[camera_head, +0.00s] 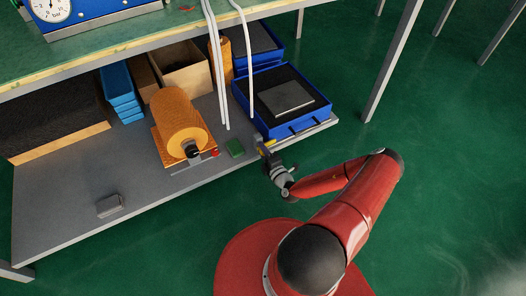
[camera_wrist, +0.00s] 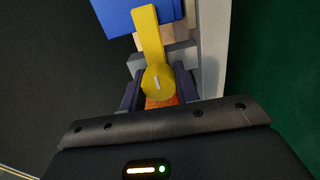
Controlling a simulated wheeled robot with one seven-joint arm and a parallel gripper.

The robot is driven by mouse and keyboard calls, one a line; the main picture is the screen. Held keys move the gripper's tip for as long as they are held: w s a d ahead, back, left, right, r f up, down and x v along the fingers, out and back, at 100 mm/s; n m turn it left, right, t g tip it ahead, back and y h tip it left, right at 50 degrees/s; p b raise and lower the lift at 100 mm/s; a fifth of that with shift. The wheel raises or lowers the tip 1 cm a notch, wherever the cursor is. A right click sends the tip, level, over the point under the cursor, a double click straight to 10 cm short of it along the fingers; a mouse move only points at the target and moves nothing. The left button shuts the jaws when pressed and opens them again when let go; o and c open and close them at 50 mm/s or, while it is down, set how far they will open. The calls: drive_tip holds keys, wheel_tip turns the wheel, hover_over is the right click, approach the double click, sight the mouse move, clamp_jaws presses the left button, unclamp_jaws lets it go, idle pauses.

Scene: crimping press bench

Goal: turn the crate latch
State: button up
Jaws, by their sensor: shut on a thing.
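The crate latch (camera_wrist: 157,82) is yellow, with a round knob bearing a short pale mark and a flat arm reaching up the wrist view, tilted slightly left. The arm's far end lies over the blue crate (camera_wrist: 118,14). My gripper (camera_wrist: 158,93) has one dark finger on each side of the knob and is shut on it. In the head view, my gripper (camera_head: 263,147) is at the near left corner of the blue crate (camera_head: 262,122). Only a small bit of yellow shows there, and the latch is mostly hidden.
A grey block (camera_head: 287,98) lies in the crate. White cables (camera_head: 219,75) hang left of it. The bench top (camera_head: 110,42) overhangs the back.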

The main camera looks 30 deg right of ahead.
idle(0.3)
drive_tip(key=o, duration=1)
drive_tip(key=s, duration=0.8)
drive_tip(key=shift+d, duration=0.15)
drive_tip(key=shift+w, duration=0.1)
